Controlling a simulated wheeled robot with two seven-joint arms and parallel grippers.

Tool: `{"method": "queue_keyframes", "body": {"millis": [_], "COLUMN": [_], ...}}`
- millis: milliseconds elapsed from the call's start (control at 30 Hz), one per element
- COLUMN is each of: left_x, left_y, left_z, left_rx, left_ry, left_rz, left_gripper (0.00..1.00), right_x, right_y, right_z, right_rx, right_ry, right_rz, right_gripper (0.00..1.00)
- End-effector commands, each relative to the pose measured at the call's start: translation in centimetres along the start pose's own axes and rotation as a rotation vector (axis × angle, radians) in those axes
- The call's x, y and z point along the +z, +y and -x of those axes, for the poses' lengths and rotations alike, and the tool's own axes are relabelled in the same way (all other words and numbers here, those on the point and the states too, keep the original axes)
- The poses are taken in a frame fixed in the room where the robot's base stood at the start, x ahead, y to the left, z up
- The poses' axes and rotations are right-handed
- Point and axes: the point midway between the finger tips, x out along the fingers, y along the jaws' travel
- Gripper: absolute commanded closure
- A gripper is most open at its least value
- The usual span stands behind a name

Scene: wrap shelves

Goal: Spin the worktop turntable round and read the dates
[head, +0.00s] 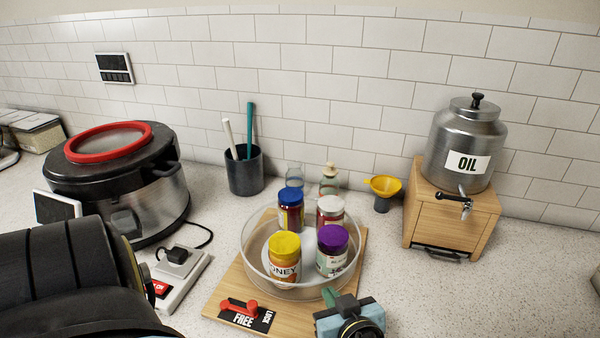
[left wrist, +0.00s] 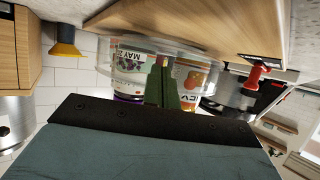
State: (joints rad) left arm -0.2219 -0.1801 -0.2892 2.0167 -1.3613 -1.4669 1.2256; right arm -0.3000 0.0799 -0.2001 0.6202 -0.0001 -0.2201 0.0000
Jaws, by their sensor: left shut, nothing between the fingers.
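The clear, round-walled turntable (head: 256,250) sits on a wooden board (head: 222,294) and carries several jars. A yellow-lidded honey jar (head: 284,262) and a purple-lidded jar (head: 332,252) stand at the front. A blue-lidded jar (head: 291,212) and a pale-lidded jar (head: 330,211) stand behind. My left gripper (head: 330,294) is shut and empty, its green fingertips at the turntable's front right wall; I cannot tell whether they touch. In the upside-down left wrist view, the purple-lidded jar's label (left wrist: 130,62) reads "MAY" and part of a number. My right gripper is out of view.
A red lever (head: 238,306) lies by the word FREE on a plate also marked LOCK. A power strip (head: 180,275) and a cooker (head: 115,185) are at left. A yellow funnel (head: 383,186) and an oil dispenser (head: 465,150) stand at right. The front right counter is clear.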

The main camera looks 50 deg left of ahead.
Motion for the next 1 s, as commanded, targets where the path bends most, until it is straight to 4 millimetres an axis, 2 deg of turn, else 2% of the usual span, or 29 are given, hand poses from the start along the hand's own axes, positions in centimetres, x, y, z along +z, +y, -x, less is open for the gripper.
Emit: {"method": "queue_keyframes", "body": {"millis": [333, 700, 1000], "left_x": [0.0, -0.1, -0.1], "left_y": [-0.2, -2.2, -2.2], "left_z": [0.0, -0.3, -0.3], "left_rx": [0.0, 0.0, 0.001], "left_ry": [-0.001, -0.001, 0.0], "left_rz": [-0.001, 0.0, 0.001], "left_gripper": [1.0, 1.0, 1.0], "right_x": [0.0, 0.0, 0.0], "right_y": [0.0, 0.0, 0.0], "right_z": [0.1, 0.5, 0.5], "right_rx": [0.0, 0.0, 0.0], "right_ry": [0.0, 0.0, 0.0], "right_rz": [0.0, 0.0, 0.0], "right_gripper": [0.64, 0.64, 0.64]}}
